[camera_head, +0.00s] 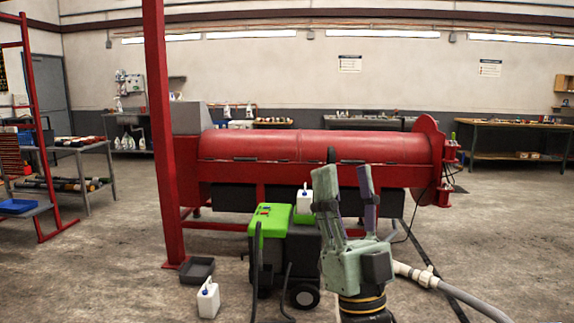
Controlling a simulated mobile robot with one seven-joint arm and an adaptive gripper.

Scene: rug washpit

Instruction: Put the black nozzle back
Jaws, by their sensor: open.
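My gripper (346,174) stands at the lower right of centre, its fingers pointing up in the picture. The fingers are apart and I see nothing between them. I cannot pick out the black nozzle for certain. A small dark upright piece (331,155) shows just above the left finger, against the red machine; I cannot tell what it is. A green and black wheeled machine (268,222) with black hoses stands left of my gripper, partly hidden by it.
A long red drum machine (290,147) spans the middle behind. A red post (160,130) rises at left. A white jug (208,299) and a dark tray (197,270) lie on the floor. A grey hose (462,296) runs at right. Floor at left is open; a workbench (512,139) stands far right.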

